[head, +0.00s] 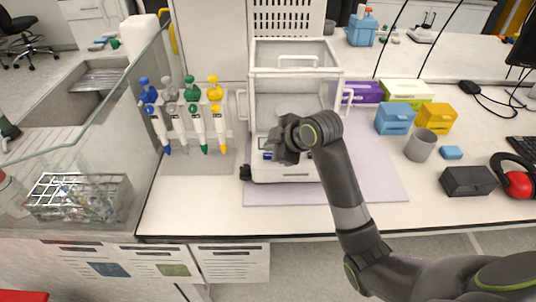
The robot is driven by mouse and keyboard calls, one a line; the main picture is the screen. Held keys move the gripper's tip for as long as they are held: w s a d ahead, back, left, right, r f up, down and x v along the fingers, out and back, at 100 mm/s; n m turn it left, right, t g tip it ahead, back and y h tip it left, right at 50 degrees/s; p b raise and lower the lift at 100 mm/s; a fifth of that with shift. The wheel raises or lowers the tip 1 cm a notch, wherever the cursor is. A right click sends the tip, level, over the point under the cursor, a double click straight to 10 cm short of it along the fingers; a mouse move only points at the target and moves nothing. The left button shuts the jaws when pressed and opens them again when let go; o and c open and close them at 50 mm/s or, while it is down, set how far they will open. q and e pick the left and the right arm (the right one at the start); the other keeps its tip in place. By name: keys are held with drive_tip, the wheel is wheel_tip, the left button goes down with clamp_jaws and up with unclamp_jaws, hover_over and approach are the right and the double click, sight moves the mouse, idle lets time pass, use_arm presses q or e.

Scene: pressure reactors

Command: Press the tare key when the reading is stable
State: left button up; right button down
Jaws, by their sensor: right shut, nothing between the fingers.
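A white analytical balance (320,174) with a clear glass draft shield stands on a pale lilac mat (385,190) at the middle of the bench. Its round weighing pan (292,108) shows through the glass and looks empty. My right gripper (278,150) is shut and empty, at the front of the balance by its control panel. A small blue patch of the display (266,155) shows just left of the fingertips. The gripper hides most of the panel, so the reading and the tare key cannot be made out. My left gripper is not in view.
A rack of several pipettes (190,125) stands left of the balance. The front bench strip is clear.

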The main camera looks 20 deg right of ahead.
drive_tip(key=shift+f, duration=0.1)
idle(0.7)
drive_tip(key=shift+f, duration=0.35)
drive_tip(key=shift+f, duration=0.4)
idle(0.6)
drive_tip(key=shift+r+p, duration=0.85)
drive_tip(key=shift+p, duration=0.15)
wheel_tip(320, 180, up, 5)
drive_tip(key=p, duration=0.5)
drive_tip(key=shift+r, duration=0.1)
